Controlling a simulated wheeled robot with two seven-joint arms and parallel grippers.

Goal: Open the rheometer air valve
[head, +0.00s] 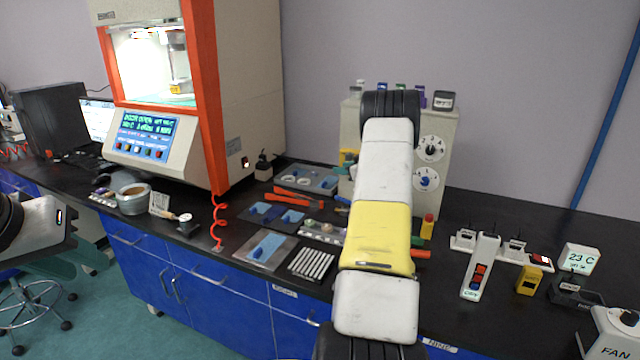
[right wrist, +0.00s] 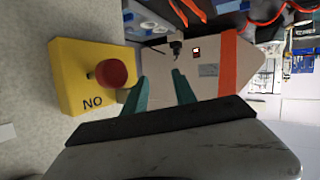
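The rheometer (head: 240,85) is a tall beige machine with an orange frame at the left in the head view. What looks like its air valve, a small black fitting (head: 263,160), stands by its right side, near a red switch. In the right wrist view the fitting (right wrist: 177,48) shows just beyond my right fingertips, apart from them. My right gripper (right wrist: 160,75) is open and empty, with teal fingers apart.
A yellow box with a red button marked NO (right wrist: 92,75) is close beside my right fingers. My right arm covers part of a grey cabinet with dials (head: 432,160). Trays, tools and a red coiled cord (head: 217,220) crowd the black counter. A power strip (head: 500,250) lies right.

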